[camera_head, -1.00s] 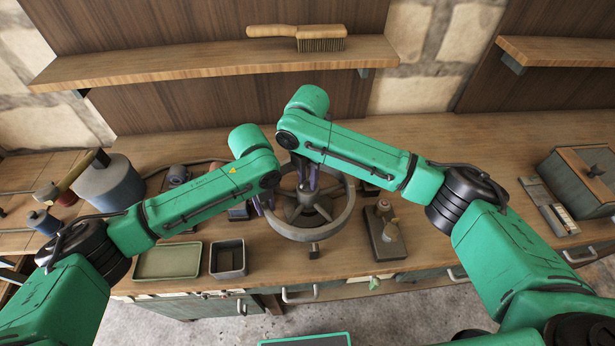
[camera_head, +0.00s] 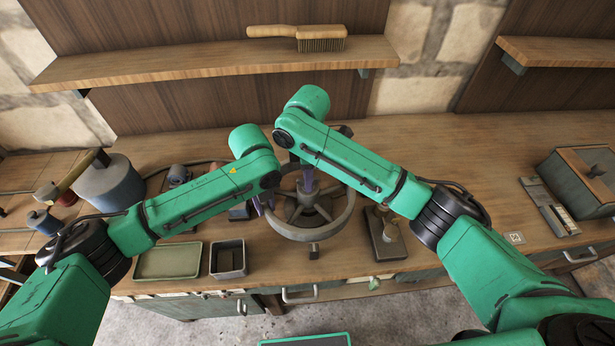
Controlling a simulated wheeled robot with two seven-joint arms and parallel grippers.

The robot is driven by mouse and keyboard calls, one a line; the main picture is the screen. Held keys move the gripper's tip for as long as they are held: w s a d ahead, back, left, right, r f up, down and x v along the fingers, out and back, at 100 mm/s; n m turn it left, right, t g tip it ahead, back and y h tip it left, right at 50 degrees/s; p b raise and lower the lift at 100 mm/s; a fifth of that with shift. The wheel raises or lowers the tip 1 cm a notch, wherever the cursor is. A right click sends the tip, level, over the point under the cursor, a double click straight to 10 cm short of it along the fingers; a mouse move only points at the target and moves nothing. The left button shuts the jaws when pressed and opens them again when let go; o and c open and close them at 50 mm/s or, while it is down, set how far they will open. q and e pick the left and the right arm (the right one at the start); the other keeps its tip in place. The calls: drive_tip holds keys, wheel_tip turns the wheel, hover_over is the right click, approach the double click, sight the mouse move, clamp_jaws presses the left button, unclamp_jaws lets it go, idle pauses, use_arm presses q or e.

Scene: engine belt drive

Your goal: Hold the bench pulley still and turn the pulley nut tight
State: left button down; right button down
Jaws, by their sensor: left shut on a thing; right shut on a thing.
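The bench pulley (camera_head: 295,232) is a grey spoked wheel lying flat on the bench in the middle, partly hidden by my arms. My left gripper (camera_head: 262,207) is at the pulley's left rim and shut on it; its fingertips are mostly hidden. My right gripper (camera_head: 307,190) points down over the hub at the pulley's centre. It is shut on the pulley nut, which is largely hidden by the fingers and the hub.
A green tray (camera_head: 168,261) and a small dark bin (camera_head: 228,258) sit at the front left. A dark fixture block (camera_head: 386,236) stands right of the pulley. A grey box (camera_head: 582,180) is far right. A brush (camera_head: 300,36) lies on the shelf above.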

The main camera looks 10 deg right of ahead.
use_arm(q)
drive_tip(key=shift+d, duration=0.3)
use_arm(e)
drive_tip(key=shift+a+r+m, duration=0.1)
drive_tip(key=shift+a+m, duration=0.1)
drive_tip(key=shift+m, duration=0.1)
drive_tip(key=c, duration=0.7)
unclamp_jaws()
use_arm(q)
drive_tip(key=shift+a, duration=0.15)
use_arm(e)
drive_tip(key=shift+o, duration=0.2)
wheel_tip(320, 180, up, 12)
drive_tip(key=shift+a, duration=0.1)
